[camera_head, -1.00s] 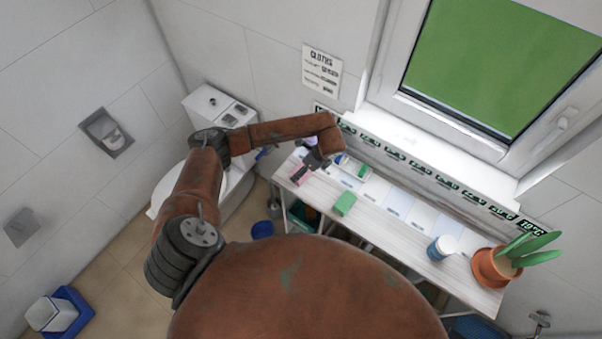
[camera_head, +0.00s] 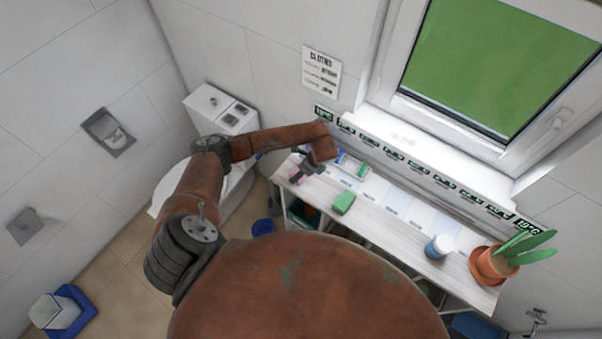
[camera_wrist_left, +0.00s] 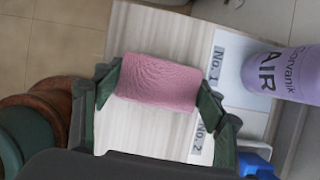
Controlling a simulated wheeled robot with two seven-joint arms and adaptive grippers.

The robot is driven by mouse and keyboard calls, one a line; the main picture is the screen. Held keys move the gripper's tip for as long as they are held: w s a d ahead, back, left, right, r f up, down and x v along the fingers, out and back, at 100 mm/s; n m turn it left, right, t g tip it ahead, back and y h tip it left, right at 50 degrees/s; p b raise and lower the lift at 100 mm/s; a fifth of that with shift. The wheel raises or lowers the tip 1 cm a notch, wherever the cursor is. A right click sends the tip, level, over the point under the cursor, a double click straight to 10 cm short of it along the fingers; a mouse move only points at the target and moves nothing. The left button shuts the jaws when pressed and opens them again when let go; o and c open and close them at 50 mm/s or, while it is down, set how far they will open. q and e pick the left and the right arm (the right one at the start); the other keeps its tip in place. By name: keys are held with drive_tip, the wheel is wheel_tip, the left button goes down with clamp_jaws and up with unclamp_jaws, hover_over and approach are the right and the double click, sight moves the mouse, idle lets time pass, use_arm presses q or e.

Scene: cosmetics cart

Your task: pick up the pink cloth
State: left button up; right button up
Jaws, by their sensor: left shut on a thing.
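The pink cloth (camera_wrist_left: 158,82) is a small rolled or folded block in the left wrist view, with a textured surface. My left gripper (camera_wrist_left: 158,93) has its two green fingers at the cloth's left and right ends, shut on it. I cannot tell whether the cloth is clear of the surface. My right gripper is not in view.
A lilac can (camera_wrist_left: 284,74) marked AIR stands right of the cloth, near labels No. 1 and No. 2. A green block (camera_head: 343,203) lies on the cart top. A white and blue tub (camera_head: 440,247) and a potted plant (camera_head: 497,263) stand at the right end.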

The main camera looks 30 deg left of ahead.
use_arm(q)
drive_tip(key=c, duration=0.5)
drive_tip(key=shift+o, duration=0.2)
drive_tip(key=shift+r, duration=0.45)
wheel_tip(320, 180, up, 2)
drive_tip(key=shift+r+b, duration=0.25)
drive_tip(key=shift+b, duration=0.05)
drive_tip(key=s+d+r+b, duration=0.2)
drive_tip(key=s+d+r, duration=0.6)
drive_tip(key=d, duration=0.3)
drive_tip(key=shift+b+v, duration=0.35)
drive_tip(key=shift+v, duration=0.45)
drive_tip(key=shift+s+a, duration=0.1)
drive_tip(key=shift+a, duration=0.05)
